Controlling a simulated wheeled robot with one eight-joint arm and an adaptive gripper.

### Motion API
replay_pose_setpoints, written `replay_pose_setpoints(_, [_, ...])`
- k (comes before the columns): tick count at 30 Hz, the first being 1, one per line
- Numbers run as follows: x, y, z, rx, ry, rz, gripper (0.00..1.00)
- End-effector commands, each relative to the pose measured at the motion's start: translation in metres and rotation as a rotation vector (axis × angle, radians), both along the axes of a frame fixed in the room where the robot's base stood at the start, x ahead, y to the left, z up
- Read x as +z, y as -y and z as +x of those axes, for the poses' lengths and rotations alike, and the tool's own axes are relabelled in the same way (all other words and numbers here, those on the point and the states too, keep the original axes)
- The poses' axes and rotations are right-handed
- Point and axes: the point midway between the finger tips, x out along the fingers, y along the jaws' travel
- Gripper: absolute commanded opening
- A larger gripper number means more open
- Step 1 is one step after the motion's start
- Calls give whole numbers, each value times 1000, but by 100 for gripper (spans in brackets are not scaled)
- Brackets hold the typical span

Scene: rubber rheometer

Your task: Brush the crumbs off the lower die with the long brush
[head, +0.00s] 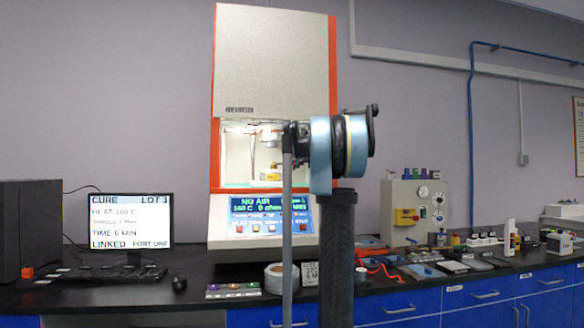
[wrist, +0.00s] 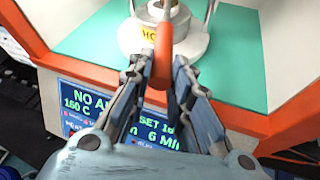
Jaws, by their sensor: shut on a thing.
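My gripper (wrist: 160,82) is shut on the orange handle of the long brush (wrist: 163,52) in the wrist view. The handle points away from me, up the picture towards the die, and its far end runs near the top edge. The lower die (wrist: 193,42) is a pale round piece with a yellow label, standing on a green surface beyond the fingertips. The brush overlaps it in this view; I cannot tell whether they touch. Bristles and crumbs cannot be made out. In the head view, my arm hides most of the gripper in front of the rheometer's lit chamber (head: 238,160).
The rheometer (head: 265,60) has an orange frame around the chamber opening and a display panel (head: 262,212) below. A monitor (head: 131,220) stands left on the black bench. A control box (head: 413,205) and small tools lie to the right.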

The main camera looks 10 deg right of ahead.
Motion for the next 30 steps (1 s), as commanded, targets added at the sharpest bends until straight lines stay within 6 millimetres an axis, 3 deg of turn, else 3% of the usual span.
replay_pose_setpoints(12, [2,0,-18,-1,1,1,0])
replay_pose_setpoints(30, [0,0,10,0,1,0,0])
